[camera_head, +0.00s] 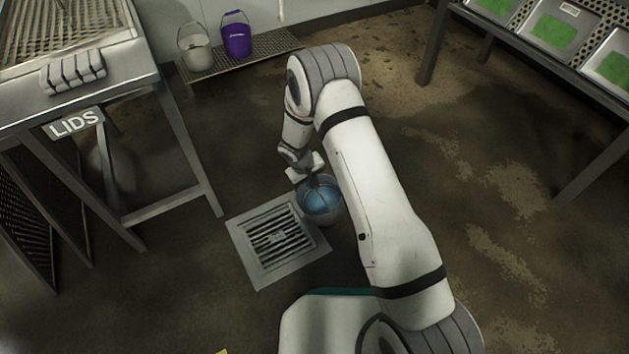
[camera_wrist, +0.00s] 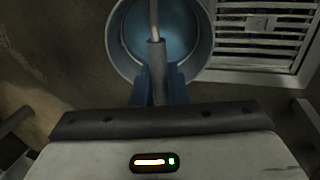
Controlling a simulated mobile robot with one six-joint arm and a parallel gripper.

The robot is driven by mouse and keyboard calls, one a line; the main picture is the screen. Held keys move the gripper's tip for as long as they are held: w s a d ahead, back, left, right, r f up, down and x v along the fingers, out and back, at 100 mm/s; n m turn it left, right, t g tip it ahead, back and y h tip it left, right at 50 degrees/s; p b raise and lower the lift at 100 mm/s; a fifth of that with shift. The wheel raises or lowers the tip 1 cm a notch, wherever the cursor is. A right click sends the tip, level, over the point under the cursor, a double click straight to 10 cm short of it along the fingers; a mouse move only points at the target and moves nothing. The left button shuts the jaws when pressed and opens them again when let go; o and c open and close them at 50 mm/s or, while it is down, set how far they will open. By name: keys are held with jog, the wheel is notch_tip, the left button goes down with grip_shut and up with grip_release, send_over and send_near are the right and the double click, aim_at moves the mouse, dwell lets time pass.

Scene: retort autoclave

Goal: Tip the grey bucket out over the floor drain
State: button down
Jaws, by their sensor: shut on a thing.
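The grey bucket (camera_head: 335,212) is at the right edge of the floor drain (camera_head: 278,238), with bluish liquid inside. In the wrist view the bucket (camera_wrist: 121,58) shows from above, its mouth facing the camera, and the drain grate (camera_wrist: 262,42) lies to its right. My gripper (camera_head: 316,180) is above the bucket in the head view. In the wrist view my gripper (camera_wrist: 158,88) is shut on the bucket's handle grip. The bucket looks about upright. I cannot tell whether its base touches the floor.
A white bucket (camera_head: 196,52) and a purple bucket (camera_head: 237,40) stand on a low perforated rack (camera_head: 262,50) at the back. A table with a LIDS sign (camera_head: 75,124) is at left. A table with green-filled trays (camera_head: 552,34) is at right. Floor right of my arm is clear.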

jog(key=shift+s+f, duration=0.15)
jog(key=shift+s, duration=0.05)
jog(key=shift+h, duration=0.3)
jog(key=shift+s+a+f+b, duration=0.1)
jog(key=shift+s+a+b, duration=0.3)
jog(key=shift+a, duration=0.5)
jog(key=shift+s+a+r+b, duration=0.1)
jog(key=shift+s+a+b, duration=0.25)
jog(key=shift+s+a, duration=0.35)
jog(key=shift+s+a+f+b, duration=0.1)
jog(key=shift+s+a+b, duration=0.25)
jog(key=shift+a, duration=0.9)
jog(key=shift+s+a+f+t, duration=0.15)
jog(key=shift+s+a+t, duration=0.05)
jog(key=shift+a+t, duration=0.1)
jog(key=shift+s+a+f+h, duration=0.15)
jog(key=shift+s+a+f, duration=0.2)
jog(key=shift+s+a, duration=0.3)
jog(key=shift+s+a+f+h, duration=0.15)
jog(key=shift+s+a+f, duration=0.25)
jog(key=shift+a, duration=0.45)
jog(key=shift+s+a+f, duration=0.2)
jog(key=shift+s+a, duration=0.05)
jog(key=shift+a, duration=0.15)
jog(key=shift+s+a+f, duration=0.15)
jog(key=shift+a, duration=0.1)
